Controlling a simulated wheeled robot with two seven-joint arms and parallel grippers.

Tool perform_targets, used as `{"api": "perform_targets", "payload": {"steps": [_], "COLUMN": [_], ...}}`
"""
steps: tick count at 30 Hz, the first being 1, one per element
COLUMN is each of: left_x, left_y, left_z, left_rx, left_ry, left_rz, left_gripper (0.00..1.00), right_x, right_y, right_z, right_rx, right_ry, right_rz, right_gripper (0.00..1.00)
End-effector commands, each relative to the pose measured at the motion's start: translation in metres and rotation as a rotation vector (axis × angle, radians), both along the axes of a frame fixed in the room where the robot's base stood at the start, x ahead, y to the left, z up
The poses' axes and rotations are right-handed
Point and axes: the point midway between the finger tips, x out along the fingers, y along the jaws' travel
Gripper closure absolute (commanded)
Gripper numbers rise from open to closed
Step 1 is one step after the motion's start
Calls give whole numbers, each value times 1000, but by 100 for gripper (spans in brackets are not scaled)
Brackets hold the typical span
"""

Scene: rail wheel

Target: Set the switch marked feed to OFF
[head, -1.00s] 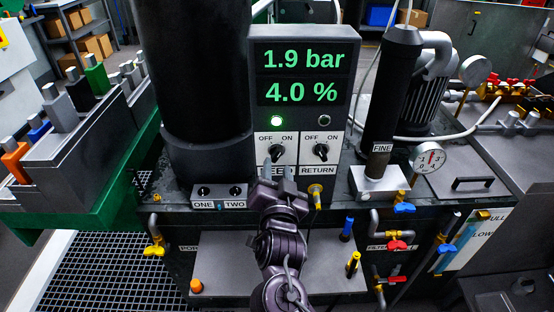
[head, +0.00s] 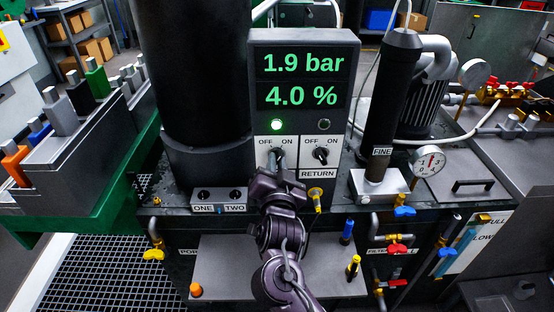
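The feed switch panel (head: 262,150) is the left of two white OFF/ON plates under the display. My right gripper (head: 278,162) is in front of it, with its fingertips at the switch knob. The gripper covers the knob and the plate's lower label, so I cannot tell which way the knob points or whether the fingers close on it. The green lamp (head: 277,126) above this switch is lit. The RETURN switch (head: 321,156) sits to the right with its black knob in plain view, and the lamp (head: 323,126) above it is dark. My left gripper is not in view.
The display box (head: 303,50) reads 1.9 bar and 4.0 %. A yellow-collared connector (head: 316,194) with a cable is just right of my gripper. The ONE/TWO block (head: 218,197) is to the left. A black FINE column (head: 393,95) and a gauge (head: 429,160) stand right.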

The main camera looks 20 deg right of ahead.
Motion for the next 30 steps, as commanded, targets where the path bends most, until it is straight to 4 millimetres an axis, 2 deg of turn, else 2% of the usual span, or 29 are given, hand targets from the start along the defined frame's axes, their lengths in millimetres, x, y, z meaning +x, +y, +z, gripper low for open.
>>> {"api": "perform_targets", "payload": {"steps": [6, 30], "left_x": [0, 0], "left_y": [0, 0], "left_z": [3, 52], "left_rx": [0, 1], "left_ry": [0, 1], "left_rz": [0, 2], "left_gripper": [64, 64], "right_x": [0, 0], "right_y": [0, 0], "right_z": [1, 3], "right_rx": [-9, -286], "right_ry": [2, 84], "right_rz": [0, 1], "right_gripper": [100, 100]}}
